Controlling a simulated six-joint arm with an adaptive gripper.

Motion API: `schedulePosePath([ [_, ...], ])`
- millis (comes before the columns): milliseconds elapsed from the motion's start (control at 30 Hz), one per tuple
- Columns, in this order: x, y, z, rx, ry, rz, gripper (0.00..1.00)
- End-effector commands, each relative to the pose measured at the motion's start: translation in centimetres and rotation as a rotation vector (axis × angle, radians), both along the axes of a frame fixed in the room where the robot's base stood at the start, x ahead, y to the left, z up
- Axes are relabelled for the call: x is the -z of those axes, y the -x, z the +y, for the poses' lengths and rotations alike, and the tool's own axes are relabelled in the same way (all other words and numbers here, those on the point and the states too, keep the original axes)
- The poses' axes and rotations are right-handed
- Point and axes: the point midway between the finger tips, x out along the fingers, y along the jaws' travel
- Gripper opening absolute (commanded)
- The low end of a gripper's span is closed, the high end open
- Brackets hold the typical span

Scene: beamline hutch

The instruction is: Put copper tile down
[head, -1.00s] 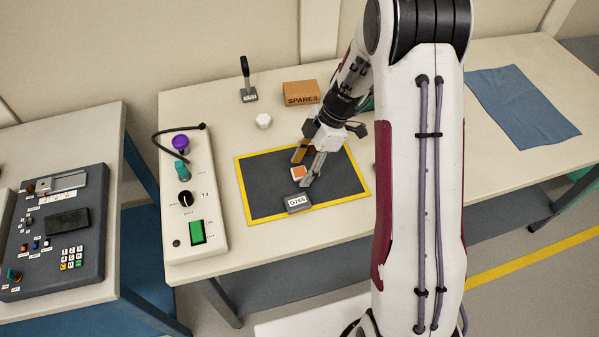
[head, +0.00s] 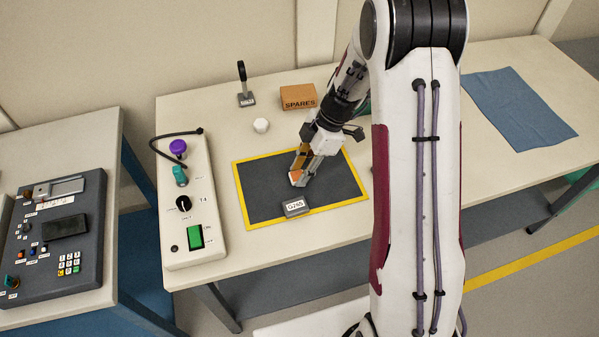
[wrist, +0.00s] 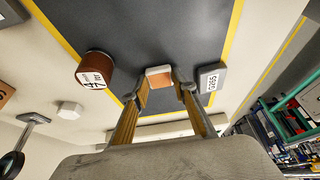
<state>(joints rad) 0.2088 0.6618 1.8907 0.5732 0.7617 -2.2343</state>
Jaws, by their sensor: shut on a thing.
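The copper tile (head: 295,177) is a small orange-brown block with a pale edge, over the dark mat (head: 265,188) with a yellow border. My gripper (head: 301,176) is shut on it, with one finger on each side. In the wrist view the tile (wrist: 160,76) sits between the two fingertips (wrist: 163,86). The fingers hide part of it in the head view. It is at or very near the mat; I cannot tell whether it touches.
A grey block labelled like G265 (head: 295,208) lies close by at the mat's front edge. A brown labelled cylinder (wrist: 94,69) stands at the mat's border. A white hexagonal piece (head: 261,125), a SPARES box (head: 298,97) and a control box (head: 187,220) stand around the mat. The mat's left part is clear.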

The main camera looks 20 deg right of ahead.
Motion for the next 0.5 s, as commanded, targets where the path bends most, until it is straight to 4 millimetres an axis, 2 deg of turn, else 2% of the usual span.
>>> schedulePosePath([
  [267,-1.6,-0.1,0.0,-0.001,0.000,-0.004,0.10],
  [500,-4.7,-0.1,0.0,0.000,0.001,-0.004,0.10],
])
